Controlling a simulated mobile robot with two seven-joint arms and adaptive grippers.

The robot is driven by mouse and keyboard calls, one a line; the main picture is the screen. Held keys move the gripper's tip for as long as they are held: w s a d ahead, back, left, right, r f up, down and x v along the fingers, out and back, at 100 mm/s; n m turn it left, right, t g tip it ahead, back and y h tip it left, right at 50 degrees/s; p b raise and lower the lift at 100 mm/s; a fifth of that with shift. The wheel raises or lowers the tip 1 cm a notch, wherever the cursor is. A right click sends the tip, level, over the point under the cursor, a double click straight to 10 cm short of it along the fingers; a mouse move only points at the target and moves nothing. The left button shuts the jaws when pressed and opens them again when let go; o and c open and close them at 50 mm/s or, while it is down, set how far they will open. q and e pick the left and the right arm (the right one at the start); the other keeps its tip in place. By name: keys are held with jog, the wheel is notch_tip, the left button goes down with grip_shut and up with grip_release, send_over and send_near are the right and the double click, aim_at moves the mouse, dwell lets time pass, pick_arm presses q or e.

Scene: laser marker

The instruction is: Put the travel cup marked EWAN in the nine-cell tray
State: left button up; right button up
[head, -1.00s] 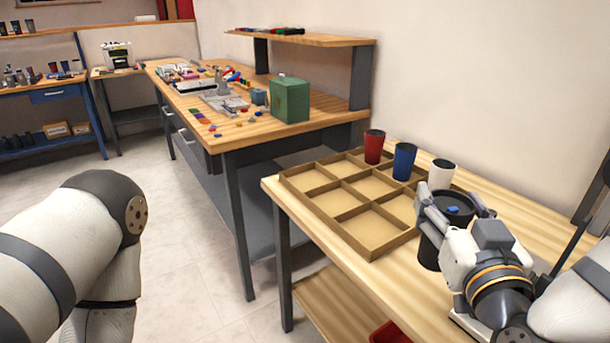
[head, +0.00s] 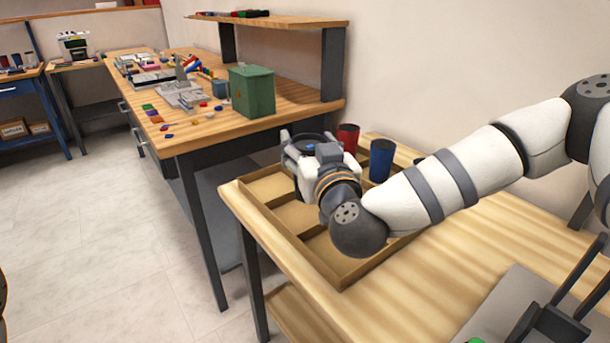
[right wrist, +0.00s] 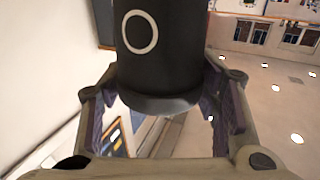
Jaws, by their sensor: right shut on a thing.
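My right gripper (head: 311,150) is shut on a black travel cup (right wrist: 170,60), high over the far left part of the tray. The cup's dark top (head: 309,138) shows between the fingers in the head view; its lower part is hidden. In the right wrist view the cup bears a white ring-shaped mark, and no full name is readable. The wooden nine-cell tray (head: 325,250) lies on the near table. The cells I can see are empty, and my right arm hides several.
A red cup (head: 348,137) and a blue cup (head: 382,160) stand behind the tray; a third is mostly hidden by my arm. A grey plate (head: 490,305) lies at lower right. A workbench with a green box (head: 251,91) stands beyond.

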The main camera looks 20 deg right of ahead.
jog(key=w+f, duration=0.1)
jog(key=f, duration=0.1)
jog(key=w+f, duration=0.2)
jog(key=shift+f+b, duration=0.25)
jog(key=shift+b, duration=0.15)
jog(key=f, duration=0.3)
jog(key=shift+w+f+b, duration=0.35)
jog(key=shift+w, duration=0.05)
jog(key=o, duration=0.8)
jog(key=shift+c, duration=0.2)
pick_arm(q)
jog(key=s+f+g, duration=0.1)
jog(key=s+f, duration=0.1)
jog(key=shift+s+f, duration=0.3)
jog(key=shift+f, duration=0.05)
